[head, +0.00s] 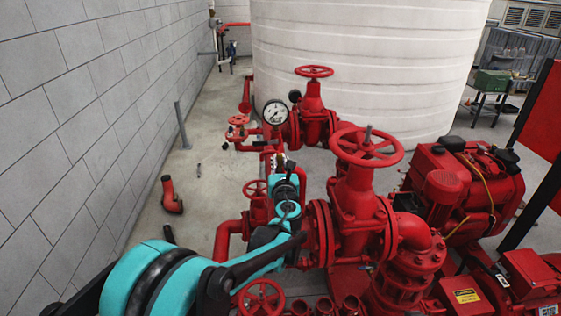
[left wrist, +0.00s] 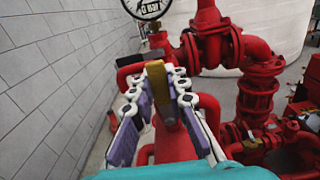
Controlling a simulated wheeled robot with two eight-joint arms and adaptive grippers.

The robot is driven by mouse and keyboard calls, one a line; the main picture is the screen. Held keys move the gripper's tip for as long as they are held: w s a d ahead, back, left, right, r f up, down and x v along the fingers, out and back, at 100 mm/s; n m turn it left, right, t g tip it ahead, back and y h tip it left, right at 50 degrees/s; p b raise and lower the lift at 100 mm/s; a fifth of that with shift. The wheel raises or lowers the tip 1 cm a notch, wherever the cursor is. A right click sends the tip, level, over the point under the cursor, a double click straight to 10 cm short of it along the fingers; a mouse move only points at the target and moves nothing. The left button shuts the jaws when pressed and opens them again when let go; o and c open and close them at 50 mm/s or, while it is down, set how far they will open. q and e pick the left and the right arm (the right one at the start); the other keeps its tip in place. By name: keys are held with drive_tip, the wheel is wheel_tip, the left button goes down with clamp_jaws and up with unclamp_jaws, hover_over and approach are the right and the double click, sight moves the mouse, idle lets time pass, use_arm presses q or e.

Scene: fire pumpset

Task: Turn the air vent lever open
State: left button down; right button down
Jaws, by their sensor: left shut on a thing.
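The air vent lever (left wrist: 156,82) is a brass-yellow strip. In the left wrist view it stands between the two fingers of my left gripper (left wrist: 166,84), which is shut on it. The fingers have purple pads and white links. In the head view my left gripper (head: 284,168) is at the red pipework just below the pressure gauge (head: 275,112), and it hides most of the lever there. I cannot tell the lever's exact angle. The gauge also shows at the top of the left wrist view (left wrist: 146,8). My right gripper is in neither view.
Red valves with handwheels (head: 366,147) stand close to the right of my left arm. A red engine (head: 460,190) is further right. A large white tank (head: 365,65) stands behind.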

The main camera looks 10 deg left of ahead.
use_arm(q)
drive_tip(key=shift+d, duration=0.1)
drive_tip(key=c, duration=1.5)
unclamp_jaws()
drive_tip(key=shift+r, duration=0.1)
drive_tip(key=shift+o, duration=0.2)
drive_tip(key=shift+d, duration=0.1)
drive_tip(key=v, duration=1.2)
drive_tip(key=s+a+f+n+g, duration=0.6)
drive_tip(key=s+a+n, duration=0.5)
drive_tip(key=n, duration=0.5)
drive_tip(key=s+d+f+n+g+h, duration=0.2)
drive_tip(key=s+f+n, duration=0.2)
drive_tip(key=s+n, duration=0.4)
drive_tip(key=s+d+f+n+g+h+b, duration=0.1)
drive_tip(key=s+d+f+n+g+h, duration=0.1)
drive_tip(key=s+n, duration=0.6)
wheel_tip(320, 180, down, 3)
drive_tip(key=shift+s+d+r+n+h, duration=0.15)
drive_tip(key=shift+s+d+n+h, duration=0.05)
drive_tip(key=shift+d+n+h, duration=0.25)
